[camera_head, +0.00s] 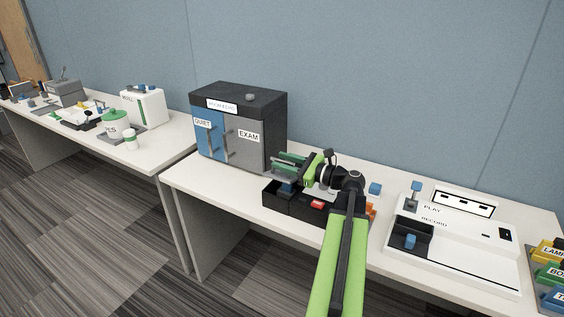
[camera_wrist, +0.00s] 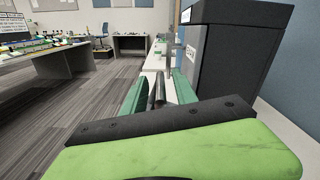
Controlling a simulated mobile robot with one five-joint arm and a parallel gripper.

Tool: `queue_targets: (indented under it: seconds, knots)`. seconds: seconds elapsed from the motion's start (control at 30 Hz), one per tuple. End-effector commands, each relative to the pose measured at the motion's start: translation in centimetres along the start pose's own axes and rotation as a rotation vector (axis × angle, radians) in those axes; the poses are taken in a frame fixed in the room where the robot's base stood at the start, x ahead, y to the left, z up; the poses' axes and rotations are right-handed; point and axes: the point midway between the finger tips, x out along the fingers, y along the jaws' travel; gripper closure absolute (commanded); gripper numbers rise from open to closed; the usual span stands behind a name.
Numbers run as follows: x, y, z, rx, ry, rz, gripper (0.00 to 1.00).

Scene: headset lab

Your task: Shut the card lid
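I cannot tell for sure which part is the card lid. A black tray box (camera_head: 277,197) with a blue piece (camera_head: 287,187) and a red piece (camera_head: 317,204) sits below my gripper, partly hidden by my arm. My gripper (camera_head: 278,163) is above the box, beside the right side of the dark cabinet. In the wrist view my gripper (camera_wrist: 159,88) has its two green fingers apart, with a grey bar showing between them. I cannot tell whether the fingers touch that bar. A white recorder (camera_head: 455,252) marked PLAY and RECORD lies to the right, with a black open compartment (camera_head: 412,232).
The dark cabinet (camera_head: 265,115) with QUIET and EXAM doors stands close left of my gripper; it also shows in the wrist view (camera_wrist: 235,50). A blue block (camera_head: 375,188) lies behind my arm. Coloured bins (camera_head: 550,272) stand at far right. A second table (camera_head: 165,147) is at left.

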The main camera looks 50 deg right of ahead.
Motion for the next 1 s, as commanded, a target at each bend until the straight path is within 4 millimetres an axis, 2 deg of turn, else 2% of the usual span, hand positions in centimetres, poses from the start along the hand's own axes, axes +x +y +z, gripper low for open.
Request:
queue_targets:
  seconds: [0.3, 0.57, 1.0]
  knots:
    - [0.4, 0.01, 0.0, 0.0, 0.0, 0.0, 0.66]
    - [0.41, 0.0, -0.02, 0.0, 0.001, 0.0, 1.0]
    - [0.41, -0.07, -0.09, -0.001, 0.003, -0.002, 1.0]
